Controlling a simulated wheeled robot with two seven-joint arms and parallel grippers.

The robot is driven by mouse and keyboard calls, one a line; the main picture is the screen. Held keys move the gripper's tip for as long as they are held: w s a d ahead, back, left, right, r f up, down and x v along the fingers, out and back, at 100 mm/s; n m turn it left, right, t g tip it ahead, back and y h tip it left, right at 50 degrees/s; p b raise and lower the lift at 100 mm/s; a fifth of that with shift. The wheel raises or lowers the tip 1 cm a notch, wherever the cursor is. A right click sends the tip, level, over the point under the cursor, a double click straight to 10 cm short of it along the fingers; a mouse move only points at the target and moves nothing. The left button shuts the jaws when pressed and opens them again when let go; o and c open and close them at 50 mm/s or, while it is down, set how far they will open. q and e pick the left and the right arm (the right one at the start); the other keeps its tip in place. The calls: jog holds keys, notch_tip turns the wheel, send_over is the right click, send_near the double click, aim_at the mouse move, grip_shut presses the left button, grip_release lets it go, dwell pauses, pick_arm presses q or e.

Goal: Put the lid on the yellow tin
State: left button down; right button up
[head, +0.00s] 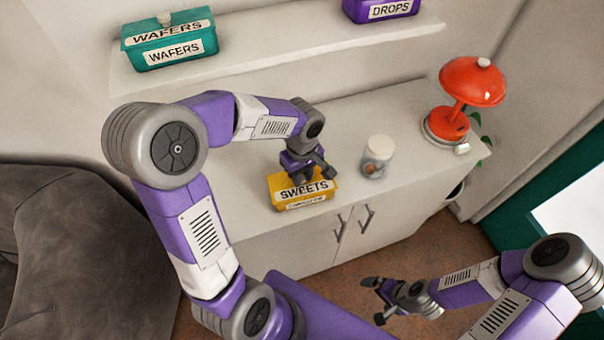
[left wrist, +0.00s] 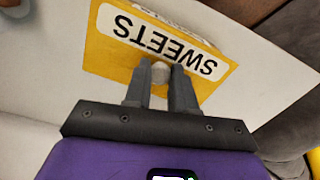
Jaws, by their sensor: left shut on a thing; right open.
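The yellow tin (head: 281,205) stands on the white cabinet top, with a label on its front. Its yellow lid (head: 276,183), labelled SWEETS, is over the tin, and I cannot tell whether it is fully seated. My left gripper (head: 308,172) is above the lid, pointing down. In the left wrist view my left gripper (left wrist: 160,78) is shut on the pale knob (left wrist: 160,73) of the lid (left wrist: 105,62). My right gripper (head: 375,300) is open and empty, low in front of the cabinet, away from the tin.
A glass jar (head: 376,157) with a pale lid stands right of the tin. A red lamp (head: 468,90) is farther right. A green WAFERS tin (head: 170,45) and a purple DROPS tin (head: 380,10) are on the shelf (head: 285,54) above. A grey sofa (head: 80,260) is at left.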

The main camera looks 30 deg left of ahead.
pick_arm(q)
jog(key=shift+c, duration=2.3)
grip_release()
jog(key=shift+r, duration=0.1)
jog(key=shift+r+p, duration=3.1)
jog(key=shift+r, duration=0.9)
jog(key=shift+f, duration=0.1)
grip_shut()
